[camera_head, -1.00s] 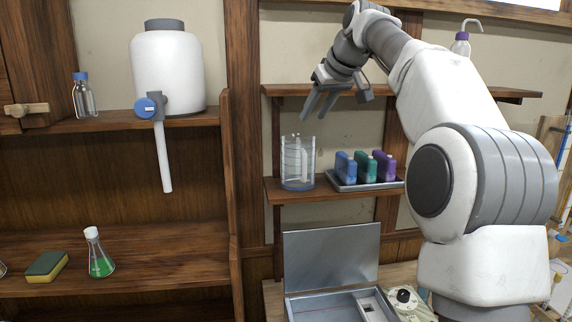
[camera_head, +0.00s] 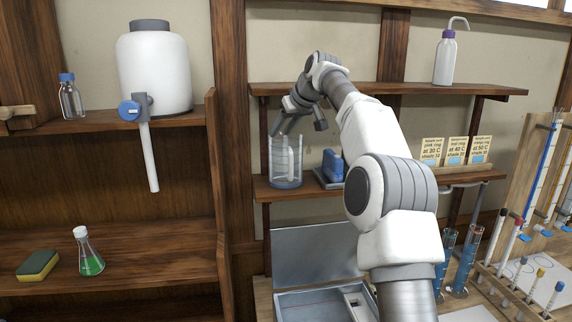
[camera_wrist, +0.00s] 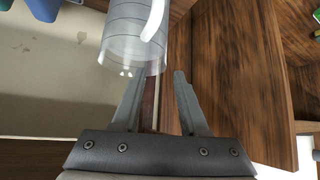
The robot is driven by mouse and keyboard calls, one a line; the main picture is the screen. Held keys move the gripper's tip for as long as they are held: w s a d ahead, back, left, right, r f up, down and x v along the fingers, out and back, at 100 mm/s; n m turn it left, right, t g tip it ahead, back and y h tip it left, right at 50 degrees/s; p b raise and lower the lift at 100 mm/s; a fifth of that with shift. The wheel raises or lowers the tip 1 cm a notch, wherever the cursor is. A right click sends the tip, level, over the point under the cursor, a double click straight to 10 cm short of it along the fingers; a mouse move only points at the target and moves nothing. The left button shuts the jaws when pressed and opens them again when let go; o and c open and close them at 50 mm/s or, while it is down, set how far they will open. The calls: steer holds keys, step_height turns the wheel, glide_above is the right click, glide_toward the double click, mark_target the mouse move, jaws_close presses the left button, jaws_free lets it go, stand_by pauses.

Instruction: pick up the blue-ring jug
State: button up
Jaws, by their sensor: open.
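The blue-ring jug (camera_head: 286,170) is a clear upright vessel with a blue band near its base. It stands on the middle shelf in the head view, with pale upright pieces showing in it. In the wrist view its clear wall (camera_wrist: 125,40) fills the top centre; the blue band is not visible there. My gripper (camera_head: 281,128) is open and empty, fingers angled down at the jug's top. In the wrist view the fingertips (camera_wrist: 161,75) are near the jug's end, the left one close to its edge; I cannot tell whether they touch.
A blue block (camera_head: 333,164) sits in a tray just right of the jug, partly behind my arm. A wooden post (camera_head: 229,120) stands left of it. The upper shelf (camera_head: 390,91) runs above. An open metal case (camera_head: 315,254) lies below.

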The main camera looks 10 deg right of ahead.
mark_target(273, 141)
steer(key=shift+s+a+p+x, duration=0.1)
steer(key=shift+p+x, duration=0.2)
steer(key=shift+x, duration=1.25)
steer(key=shift+s+a+p+x, duration=0.1)
steer(key=shift+p+x, duration=0.15)
steer(key=shift+x, duration=1.3)
jaws_close()
